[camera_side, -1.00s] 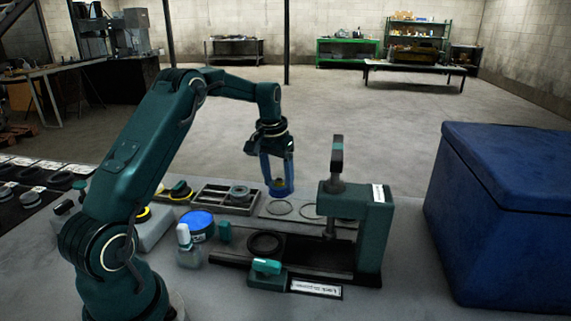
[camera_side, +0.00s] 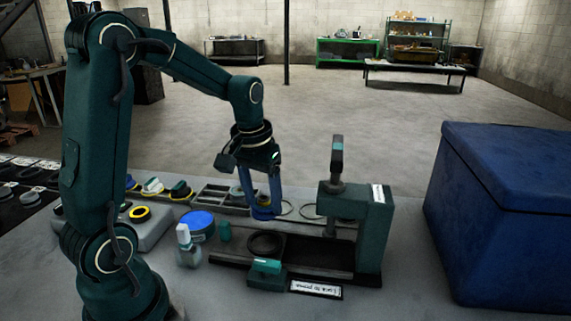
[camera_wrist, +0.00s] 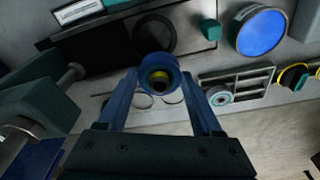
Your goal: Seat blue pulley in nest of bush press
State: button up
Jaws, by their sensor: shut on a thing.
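My gripper (camera_side: 262,200) is shut on the blue pulley (camera_side: 263,212), a short blue ring with a dark bore. The wrist view shows the pulley (camera_wrist: 159,73) between the two blue fingers, with something yellow visible in its bore. The bush press (camera_side: 370,235) is a green frame with an upright ram (camera_side: 336,160), to the right of my gripper. Its nest, a dark round ring (camera_side: 265,243), lies on the press's dark bed, in front of and below the pulley. The nest (camera_wrist: 154,34) also shows beyond the pulley in the wrist view. The pulley is apart from it.
A blue-lidded tub (camera_side: 197,222) and a small bottle (camera_side: 186,245) stand left of the press. A grey divided tray (camera_side: 215,194) lies behind. A green clamp block (camera_side: 265,270) sits at the bed's front. A large blue chest (camera_side: 510,220) stands at the right.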

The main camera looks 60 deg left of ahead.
jog(key=shift+s+d+r, duration=0.65)
jog(key=shift+s+d, duration=0.05)
jog(key=shift+d, duration=0.1)
jog(key=shift+d+r, duration=0.15)
jog(key=shift+r, duration=0.1)
jog(key=shift+m, duration=0.3)
jog(key=shift+w+f, duration=0.1)
jog(key=shift+f, duration=3)
jog(key=shift+f, duration=0.1)
jog(key=shift+f, duration=0.7)
jog(key=o, duration=1.4)
jog(key=shift+f, duration=0.1)
